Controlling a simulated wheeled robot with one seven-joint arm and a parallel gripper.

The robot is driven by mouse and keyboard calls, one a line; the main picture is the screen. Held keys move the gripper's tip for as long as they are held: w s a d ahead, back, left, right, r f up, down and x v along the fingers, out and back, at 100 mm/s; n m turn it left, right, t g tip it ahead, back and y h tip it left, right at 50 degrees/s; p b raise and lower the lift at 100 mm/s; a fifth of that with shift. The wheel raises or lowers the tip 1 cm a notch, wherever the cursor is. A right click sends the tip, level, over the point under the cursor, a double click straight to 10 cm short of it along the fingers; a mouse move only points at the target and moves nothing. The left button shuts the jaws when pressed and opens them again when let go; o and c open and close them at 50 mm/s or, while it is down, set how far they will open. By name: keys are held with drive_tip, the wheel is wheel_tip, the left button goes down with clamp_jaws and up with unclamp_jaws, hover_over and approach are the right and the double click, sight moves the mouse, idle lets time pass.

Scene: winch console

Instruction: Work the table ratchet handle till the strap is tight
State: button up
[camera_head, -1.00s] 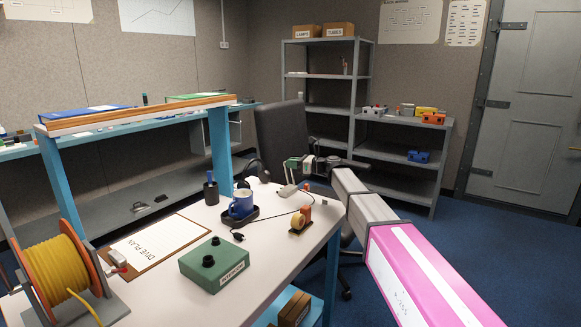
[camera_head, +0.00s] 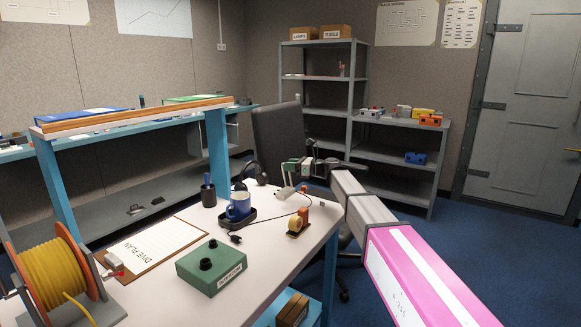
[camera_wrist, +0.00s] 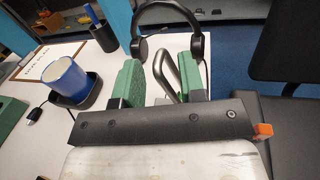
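The ratchet (camera_head: 285,193) is a small pale grey piece at the far right corner of the white table, with its metal handle tilted up towards my gripper (camera_head: 297,168). In the wrist view, the handle is a bent metal loop (camera_wrist: 165,76) lying between the two green fingers of my gripper (camera_wrist: 161,86). The fingers stand apart, with a visible gap on the left side of the loop; contact on the right is unclear. The ratchet's lower part is hidden behind my gripper's dark body in the wrist view. I cannot make out the strap.
Headphones (camera_wrist: 168,8) stand just beyond the fingers. An office chair (camera_head: 280,140) stands behind.

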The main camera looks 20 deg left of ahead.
drive_tip(key=d, duration=1)
drive_tip(key=shift+s+d+r, duration=0.2)
drive_tip(key=shift+s+d, duration=0.05)
drive_tip(key=shift+s, duration=0.05)
